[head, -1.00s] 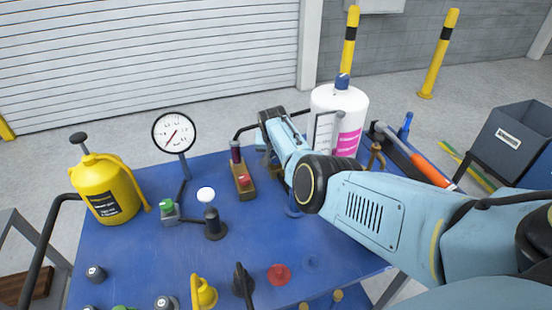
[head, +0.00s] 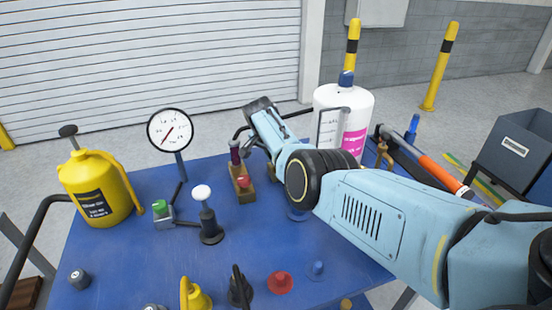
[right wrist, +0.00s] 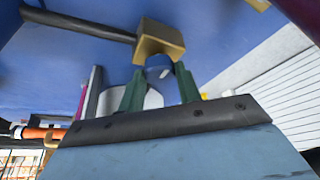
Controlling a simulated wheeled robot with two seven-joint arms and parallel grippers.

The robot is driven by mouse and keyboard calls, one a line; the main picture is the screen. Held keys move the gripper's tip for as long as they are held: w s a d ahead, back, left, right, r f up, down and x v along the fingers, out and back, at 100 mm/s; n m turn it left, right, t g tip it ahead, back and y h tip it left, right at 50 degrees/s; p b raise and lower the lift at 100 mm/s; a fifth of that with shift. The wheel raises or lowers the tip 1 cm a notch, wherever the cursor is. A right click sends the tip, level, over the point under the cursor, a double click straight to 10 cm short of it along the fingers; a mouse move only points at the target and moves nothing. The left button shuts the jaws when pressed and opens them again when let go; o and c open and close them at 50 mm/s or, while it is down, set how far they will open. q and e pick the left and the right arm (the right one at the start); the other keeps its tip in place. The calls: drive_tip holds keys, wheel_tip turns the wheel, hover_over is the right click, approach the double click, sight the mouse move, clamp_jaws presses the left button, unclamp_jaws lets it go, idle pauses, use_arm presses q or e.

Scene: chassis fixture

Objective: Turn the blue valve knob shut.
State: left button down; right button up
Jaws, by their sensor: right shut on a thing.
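The blue valve knob (right wrist: 158,68) shows in the right wrist view on the end of a brass valve block (right wrist: 160,42). My right gripper (right wrist: 159,88) has its two green fingers on either side of the knob and is shut on it. In the head view my right arm comes in from the right and reaches over the blue table; its own links hide the fingertips and the knob there. The exact turn angle of the knob cannot be told. My left gripper is not in view.
A dark pipe (right wrist: 80,22) runs into the brass block. A white tank (head: 326,100) stands right behind my arm. A gauge (head: 170,129), a white-topped lever (head: 205,205) and a yellow canister (head: 95,190) stand at left. A red button (head: 280,282) sits at front.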

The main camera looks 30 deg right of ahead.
drive_tip(key=o, duration=1)
drive_tip(key=shift+c, duration=0.2)
drive_tip(key=shift+r, duration=0.15)
drive_tip(key=shift+a+r+p, duration=0.15)
drive_tip(key=shift+r+p, duration=0.15)
drive_tip(key=p+v, duration=0.2)
drive_tip(key=v, duration=1)
drive_tip(key=shift+s+r, duration=0.2)
